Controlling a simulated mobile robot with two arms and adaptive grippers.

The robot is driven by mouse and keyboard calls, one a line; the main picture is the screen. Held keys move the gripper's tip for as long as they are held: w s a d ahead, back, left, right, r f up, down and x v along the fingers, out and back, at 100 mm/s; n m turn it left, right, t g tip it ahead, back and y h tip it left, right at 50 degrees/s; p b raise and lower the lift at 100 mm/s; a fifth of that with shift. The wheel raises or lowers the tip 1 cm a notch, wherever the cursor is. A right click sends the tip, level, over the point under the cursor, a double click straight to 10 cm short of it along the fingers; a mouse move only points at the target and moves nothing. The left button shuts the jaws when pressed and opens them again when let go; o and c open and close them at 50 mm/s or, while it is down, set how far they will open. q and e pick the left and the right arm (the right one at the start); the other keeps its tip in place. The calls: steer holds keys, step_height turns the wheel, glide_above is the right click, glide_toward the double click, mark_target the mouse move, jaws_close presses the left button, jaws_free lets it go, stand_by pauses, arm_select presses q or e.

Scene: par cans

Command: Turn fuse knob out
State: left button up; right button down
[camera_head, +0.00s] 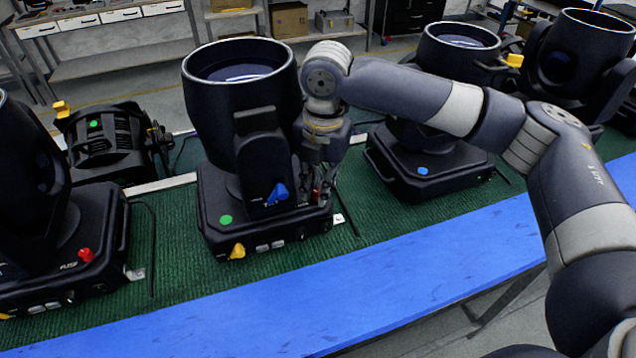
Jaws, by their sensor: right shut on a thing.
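The middle par can (243,115) stands upright on its black base on the green mat. My right gripper (318,194) points down at the right end of this base, with its fingers shut on the fuse knob. Only a small bit of red shows between the fingers; they hide most of the knob, and I cannot tell how far it is turned. A blue knob (277,194) is just left of the gripper. A yellow knob (237,251) is on the base's front. My left gripper is not in view.
Another fixture with a red knob (85,254) marked FUSE is at left. More par cans (459,45) stand at right, behind my right arm. A smaller black lamp (105,145) is at back left. The blue front strip (400,275) of the bench is clear.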

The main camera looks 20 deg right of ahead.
steer(key=m+p, duration=0.1)
steer(key=p, duration=0.1)
steer(key=m+p, duration=0.2)
steer(key=p, duration=0.1)
steer(key=shift+r+p, duration=0.3)
steer(key=shift+f+m+p, duration=0.2)
steer(key=shift+m+p, duration=0.25)
steer(key=shift+m, duration=0.25)
steer(key=c, duration=1.5)
jaws_free()
steer(key=r, duration=1.2)
steer(key=shift+s+d, duration=0.15)
steer(key=shift+s, duration=0.15)
